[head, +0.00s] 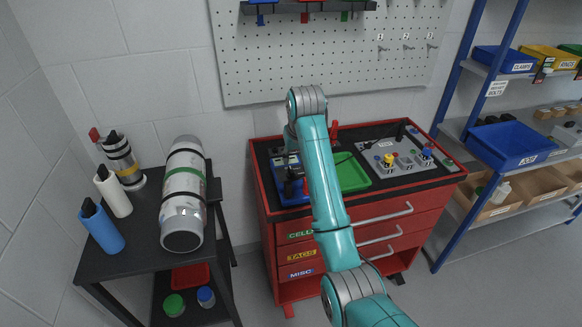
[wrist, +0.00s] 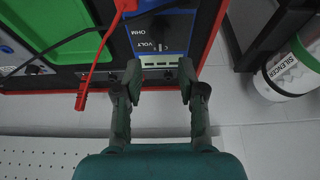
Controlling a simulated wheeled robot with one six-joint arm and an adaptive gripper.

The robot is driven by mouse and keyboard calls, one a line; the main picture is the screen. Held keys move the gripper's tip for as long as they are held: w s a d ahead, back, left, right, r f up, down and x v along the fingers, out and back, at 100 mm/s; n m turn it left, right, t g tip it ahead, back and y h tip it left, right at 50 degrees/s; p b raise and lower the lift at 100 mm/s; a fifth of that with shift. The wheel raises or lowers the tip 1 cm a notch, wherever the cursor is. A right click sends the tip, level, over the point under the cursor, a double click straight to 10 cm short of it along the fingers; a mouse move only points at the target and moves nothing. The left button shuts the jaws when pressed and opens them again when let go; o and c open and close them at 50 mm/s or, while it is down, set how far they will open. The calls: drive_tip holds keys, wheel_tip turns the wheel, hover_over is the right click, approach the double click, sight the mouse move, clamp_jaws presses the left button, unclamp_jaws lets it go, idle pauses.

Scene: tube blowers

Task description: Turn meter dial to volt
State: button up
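The meter (wrist: 176,35) has a blue face with the words OHM and VOLT and a letter C. Its pale display strip (wrist: 158,61) lies between the tips of my gripper (wrist: 159,78). The gripper is open, with empty space between its fingers. In the head view the blue meter (head: 290,192) sits on the red cabinet, partly hidden by my arm, and the fingertips are hard to tell apart from dark parts there.
A red lead (wrist: 96,55) runs left of the meter. A green tray (head: 352,172) and a grey panel with knobs (head: 395,165) share the cabinet top (head: 440,168). A black cart (head: 140,245) with a silencer cylinder (head: 184,200) stands left. Blue-framed shelves stand right.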

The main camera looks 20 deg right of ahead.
sight(291, 170)
drive_tip(key=x, duration=0.8)
drive_tip(key=shift+w, duration=0.1)
clamp_jaws()
